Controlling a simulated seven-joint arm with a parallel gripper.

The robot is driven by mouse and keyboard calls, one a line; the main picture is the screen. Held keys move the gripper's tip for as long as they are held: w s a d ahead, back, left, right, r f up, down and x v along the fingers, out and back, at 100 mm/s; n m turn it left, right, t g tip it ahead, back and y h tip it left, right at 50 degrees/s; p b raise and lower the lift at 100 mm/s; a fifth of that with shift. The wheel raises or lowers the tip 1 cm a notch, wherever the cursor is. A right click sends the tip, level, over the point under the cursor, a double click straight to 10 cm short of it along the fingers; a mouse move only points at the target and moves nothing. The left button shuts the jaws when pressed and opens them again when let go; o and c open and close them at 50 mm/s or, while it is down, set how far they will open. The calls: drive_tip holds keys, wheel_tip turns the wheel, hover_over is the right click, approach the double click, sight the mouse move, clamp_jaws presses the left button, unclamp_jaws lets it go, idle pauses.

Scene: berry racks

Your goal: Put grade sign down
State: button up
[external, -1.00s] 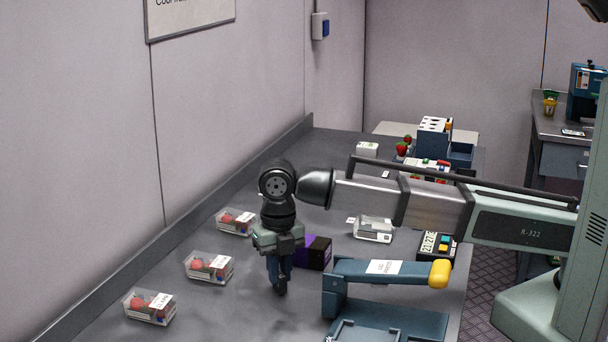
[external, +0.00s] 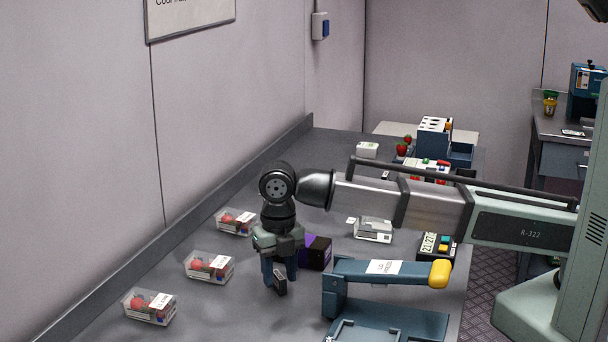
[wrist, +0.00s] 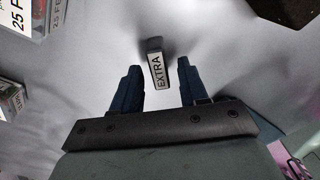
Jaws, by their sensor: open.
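The grade sign (wrist: 158,70) is a small dark block with a white label reading EXTRA. In the wrist view it stands on the grey bench between and just beyond my two fingertips, with a gap on each side. My gripper (wrist: 157,78) is open and empty around it. In the external view my gripper (external: 278,280) is low over the bench, with the sign (external: 280,283) dark at its fingertips. Whether the sign's base rests fully flat is hard to see there.
Clear berry punnets (external: 209,266) stand in a row along the wall side. A purple and black box (external: 318,252) is just behind my gripper. A blue lever press (external: 385,320) stands to the right, and a white device (external: 373,229) sits behind it. Bench in front is clear.

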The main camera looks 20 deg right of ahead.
sight(279, 276)
wheel_tip(279, 276, up, 12)
idle(0.6)
drive_tip(key=shift+r, duration=0.1)
